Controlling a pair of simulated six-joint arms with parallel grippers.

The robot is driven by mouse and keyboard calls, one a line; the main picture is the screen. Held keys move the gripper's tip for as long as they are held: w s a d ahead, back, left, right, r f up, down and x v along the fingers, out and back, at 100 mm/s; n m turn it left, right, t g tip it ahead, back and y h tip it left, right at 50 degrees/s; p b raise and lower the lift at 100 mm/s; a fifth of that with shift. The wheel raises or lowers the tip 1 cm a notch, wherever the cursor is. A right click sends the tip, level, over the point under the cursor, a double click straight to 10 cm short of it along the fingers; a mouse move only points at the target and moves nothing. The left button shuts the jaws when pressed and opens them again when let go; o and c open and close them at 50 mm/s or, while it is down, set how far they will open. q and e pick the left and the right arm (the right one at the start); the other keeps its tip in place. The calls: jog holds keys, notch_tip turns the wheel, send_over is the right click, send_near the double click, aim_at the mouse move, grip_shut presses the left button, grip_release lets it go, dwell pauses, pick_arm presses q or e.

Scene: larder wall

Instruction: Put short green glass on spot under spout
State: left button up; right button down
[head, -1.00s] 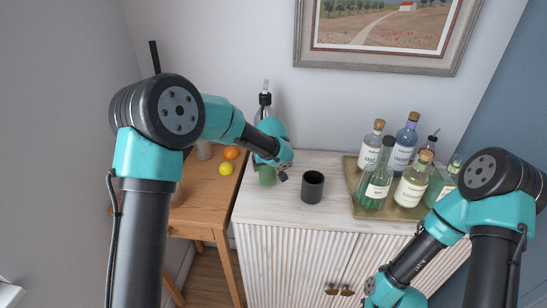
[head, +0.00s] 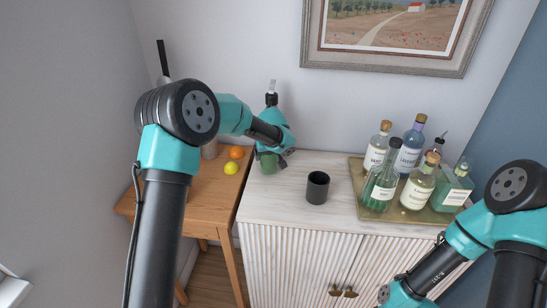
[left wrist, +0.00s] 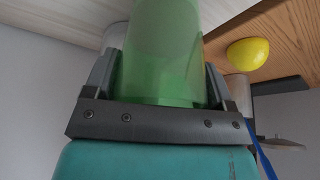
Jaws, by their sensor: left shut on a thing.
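The short green glass (head: 268,163) is at the back left of the white cabinet top, in my left gripper (head: 279,160). In the left wrist view the green glass (left wrist: 163,50) sits between both fingers of the left gripper (left wrist: 162,78), which is shut on it. I cannot tell whether its base touches the cabinet top. A dispenser with a pale top and dark neck (head: 271,98) stands just behind; its lower part, its spout and the spot under it are hidden by my left arm.
A black cup (head: 318,188) stands on the cabinet top (head: 285,205), right of the glass. A gold tray (head: 366,208) with several bottles is farther right. A wooden table (head: 205,208) at left holds an orange (head: 236,152) and a lemon (head: 231,168).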

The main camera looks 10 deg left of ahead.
pick_arm(q)
jog(key=shift+s+f, duration=0.1)
jog(key=shift+f, duration=0.55)
jog(key=shift+f, duration=0.15)
jog(key=o, duration=1.1)
jog(key=shift+s+d+r, duration=0.1)
jog(key=shift+r, duration=0.35)
jog(key=v, duration=0.4)
jog(key=shift+s+d+r, duration=0.2)
jog(key=shift+s+d, duration=0.1)
jog(key=shift+s, duration=0.15)
jog(key=s+d, duration=0.1)
jog(key=s, duration=0.2)
jog(key=s+d, duration=0.2)
jog(key=s, duration=0.1)
jog(key=s+d, duration=0.2)
jog(key=s, duration=0.1)
jog(key=shift+s+d+f, duration=0.1)
jog(key=shift+s+d, duration=0.15)
jog(key=shift+s, duration=0.05)
